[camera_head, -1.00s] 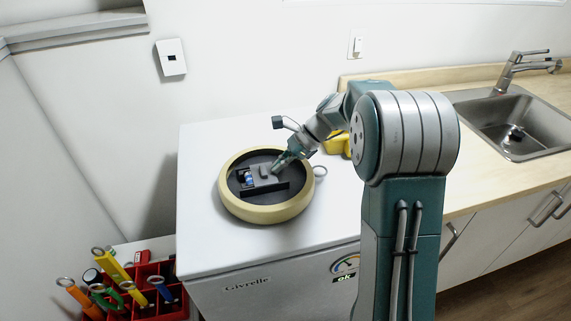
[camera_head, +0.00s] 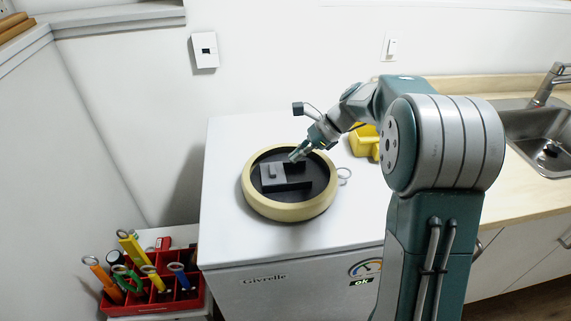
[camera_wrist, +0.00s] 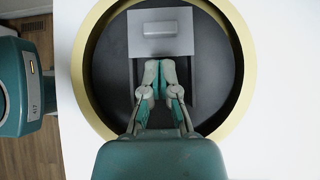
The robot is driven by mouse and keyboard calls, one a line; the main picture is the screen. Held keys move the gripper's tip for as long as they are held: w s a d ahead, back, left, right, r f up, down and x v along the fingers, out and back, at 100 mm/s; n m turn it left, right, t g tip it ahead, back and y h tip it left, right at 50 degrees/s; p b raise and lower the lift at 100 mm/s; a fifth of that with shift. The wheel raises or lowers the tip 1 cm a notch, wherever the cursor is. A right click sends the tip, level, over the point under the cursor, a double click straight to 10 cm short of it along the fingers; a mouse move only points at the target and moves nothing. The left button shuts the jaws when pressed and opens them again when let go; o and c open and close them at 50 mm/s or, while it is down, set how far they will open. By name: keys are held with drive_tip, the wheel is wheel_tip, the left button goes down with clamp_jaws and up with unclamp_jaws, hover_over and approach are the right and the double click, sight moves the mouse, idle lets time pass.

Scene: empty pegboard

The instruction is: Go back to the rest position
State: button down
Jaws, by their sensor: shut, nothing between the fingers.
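My gripper (camera_head: 298,155) is shut and empty. It hangs over the far right part of a round tray with a cream rim (camera_head: 257,207) and a dark inside. The tray sits on top of a white cabinet (camera_head: 225,160) labelled Givrelle. Inside the tray lies a dark grey box with a raised handle (camera_head: 272,171). In the wrist view the fingers (camera_wrist: 160,68) point at the box, with the grey handle (camera_wrist: 158,28) just beyond the fingertips. I cannot tell whether the fingertips touch the box.
A red tool holder (camera_head: 190,299) with several ringed, coloured tools stands at lower left. A yellow object (camera_head: 364,142) is behind the tray, near my arm. A sink (camera_head: 545,130) and wooden counter are at right. The cabinet top left of the tray is bare.

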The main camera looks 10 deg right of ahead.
drive_tip(key=v, duration=0.7)
drive_tip(key=s+a+r+n+t+h, duration=0.1)
drive_tip(key=s+r+n+h, duration=0.1)
drive_tip(key=s+n, duration=0.35)
drive_tip(key=s+a+r+n+t+h, duration=0.1)
drive_tip(key=s+a+r+n+h, duration=0.15)
drive_tip(key=s, duration=0.55)
drive_tip(key=s+d+f+n+t+h, duration=0.2)
drive_tip(key=s+f+n+t+h, duration=0.1)
drive_tip(key=s+n, duration=0.7)
drive_tip(key=shift+s+t+h, duration=0.3)
drive_tip(key=shift+s+h, duration=0.45)
drive_tip(key=shift+s, duration=1.5)
